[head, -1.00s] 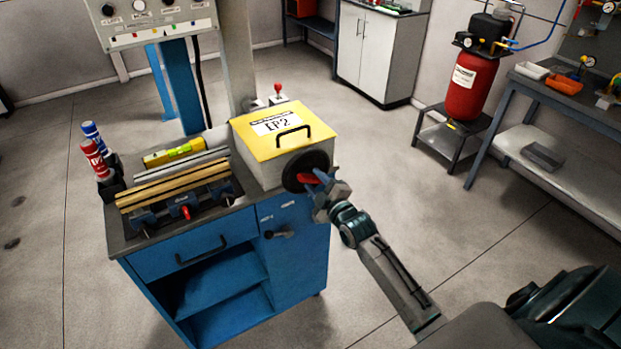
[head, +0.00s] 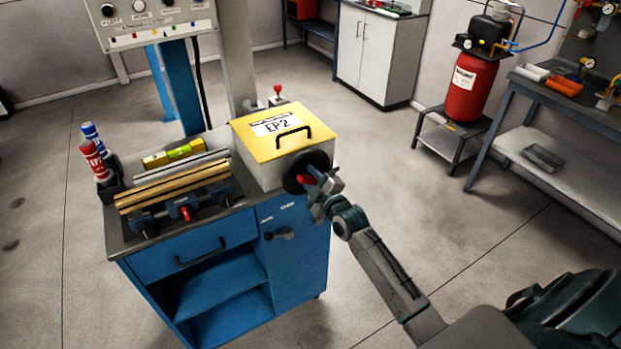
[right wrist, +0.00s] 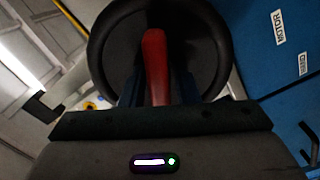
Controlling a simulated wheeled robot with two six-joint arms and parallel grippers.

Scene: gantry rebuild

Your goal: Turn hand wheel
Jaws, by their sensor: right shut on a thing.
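The hand wheel (head: 296,166) is a black disc with a red handle, on the front right side of the cream box with a yellow lid marked EP2 (head: 262,128). My right gripper (head: 314,184) is at the wheel, shut on the red handle (head: 304,178). In the right wrist view the wheel's dark disc (right wrist: 110,50) fills the upper middle. There the red handle (right wrist: 155,65) stands upright between the fingers, which partly hide it. My left gripper is not in view.
The box sits on a blue cabinet (head: 296,255) with a small black knob (head: 283,233). A red tank (head: 470,88) and workbench (head: 560,172) stand at the right. Floor between is clear.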

